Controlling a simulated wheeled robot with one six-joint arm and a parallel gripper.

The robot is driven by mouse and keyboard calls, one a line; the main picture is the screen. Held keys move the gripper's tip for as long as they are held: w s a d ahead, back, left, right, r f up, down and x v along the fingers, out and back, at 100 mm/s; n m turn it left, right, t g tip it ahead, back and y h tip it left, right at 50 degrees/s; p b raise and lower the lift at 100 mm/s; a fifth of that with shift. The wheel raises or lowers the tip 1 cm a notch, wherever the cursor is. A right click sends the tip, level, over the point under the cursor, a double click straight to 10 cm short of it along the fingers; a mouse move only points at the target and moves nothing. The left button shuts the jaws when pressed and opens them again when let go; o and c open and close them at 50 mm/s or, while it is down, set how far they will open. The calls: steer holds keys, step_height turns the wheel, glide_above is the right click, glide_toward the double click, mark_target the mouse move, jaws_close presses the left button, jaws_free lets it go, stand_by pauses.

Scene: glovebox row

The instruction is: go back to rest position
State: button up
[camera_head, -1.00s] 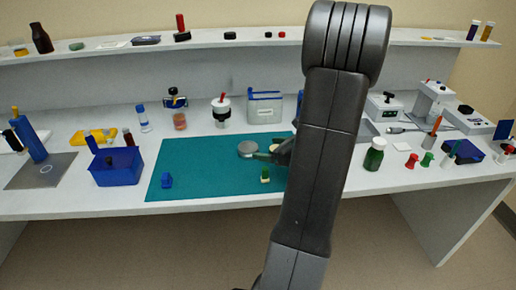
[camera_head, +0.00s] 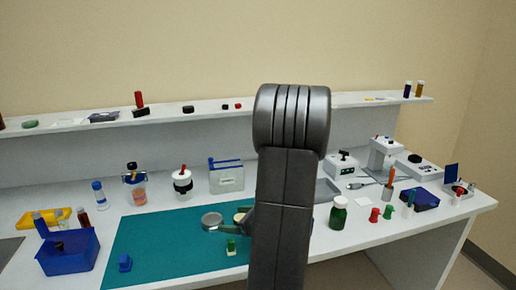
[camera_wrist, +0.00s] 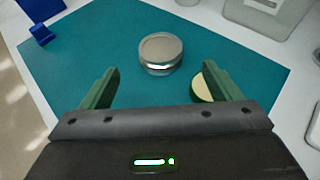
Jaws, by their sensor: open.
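My gripper (camera_wrist: 160,90) is open in the wrist view, with its two green fingers spread apart and nothing between their tips. It hangs over the teal mat (camera_wrist: 95,50). A round silver tin (camera_wrist: 160,52) lies on the mat beyond the fingers. A round cream-topped green piece (camera_wrist: 205,85) lies partly hidden behind the right finger. In the head view my arm (camera_head: 285,190) hides part of the mat's right side, and one finger shows near the silver tin (camera_head: 212,220).
A blue bin (camera_head: 68,252) stands left of the mat. A green bottle (camera_head: 338,213) stands right of my arm. A shelf (camera_head: 70,129) with small items runs along the back.

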mark_target(211, 218)
steer(key=x, duration=0.8)
steer(key=shift+w+a+f, duration=0.1)
steer(key=shift+a+f, duration=0.05)
steer(key=shift+a, duration=0.2)
steer(key=shift+w+r, duration=0.15)
steer(key=shift+r, duration=0.2)
steer(key=shift+d+r+p, duration=0.1)
steer(key=shift+r+p, duration=0.2)
steer(key=shift+r, duration=1.25)
steer(key=shift+f, duration=0.1)
